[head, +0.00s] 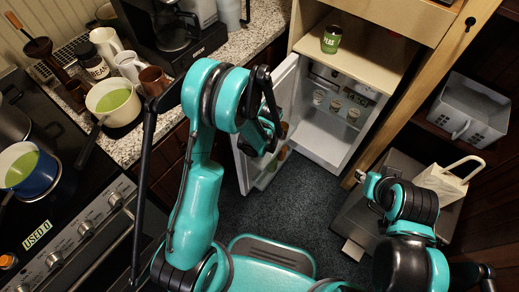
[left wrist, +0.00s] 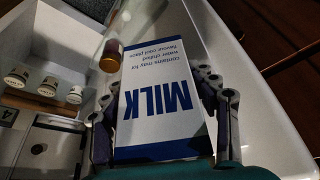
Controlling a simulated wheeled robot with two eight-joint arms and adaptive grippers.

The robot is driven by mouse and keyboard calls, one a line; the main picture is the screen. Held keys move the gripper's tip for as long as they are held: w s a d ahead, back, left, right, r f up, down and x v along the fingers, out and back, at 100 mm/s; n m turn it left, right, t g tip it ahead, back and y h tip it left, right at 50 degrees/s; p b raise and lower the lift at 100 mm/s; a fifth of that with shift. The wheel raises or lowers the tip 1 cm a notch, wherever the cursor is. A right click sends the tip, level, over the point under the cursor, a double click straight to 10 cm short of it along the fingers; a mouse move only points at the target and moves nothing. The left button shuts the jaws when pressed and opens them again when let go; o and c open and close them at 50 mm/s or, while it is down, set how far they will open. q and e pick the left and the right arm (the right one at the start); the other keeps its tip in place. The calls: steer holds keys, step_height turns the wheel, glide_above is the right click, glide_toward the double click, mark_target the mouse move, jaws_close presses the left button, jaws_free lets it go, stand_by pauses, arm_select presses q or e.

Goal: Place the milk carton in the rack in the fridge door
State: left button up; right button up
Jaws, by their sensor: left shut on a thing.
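The milk carton (left wrist: 165,100) is white with blue bands and the word MILK, upside down in the left wrist view. My left gripper (left wrist: 162,125) is shut on it, with one finger on each side. The carton is over the inner side of the open fridge door (left wrist: 262,70), beside a brown-capped jar (left wrist: 111,55); whether it touches the rack is unclear. In the head view, my left arm covers much of the fridge door (head: 285,82), and I cannot make out the carton.
The fridge (head: 325,135) stands open with several small white cups (head: 335,105) on its upper shelf. A green jar (head: 331,39) stands above the fridge. A counter (head: 255,35) with mugs and a coffee maker is at left. Dark floor (head: 310,215) is clear before the fridge.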

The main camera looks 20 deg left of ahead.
arm_select(q)
steer(key=w+f+n+g+y+b, duration=0.1)
steer(key=w+f+n+b, duration=0.1)
steer(key=f, duration=0.7)
steer(key=w+f+n+g+b, duration=0.1)
steer(key=w+f+n+b, duration=0.1)
steer(key=f+n, duration=0.3)
step_height(320, 180, down, 4)
steer(key=shift+w+d+f+y, duration=0.1)
steer(key=shift+w+d+y, duration=0.2)
steer(key=shift+d+y, duration=0.1)
steer(key=shift+f+b, duration=1.15)
steer(key=shift+f, duration=2.8)
steer(key=shift+f, duration=0.45)
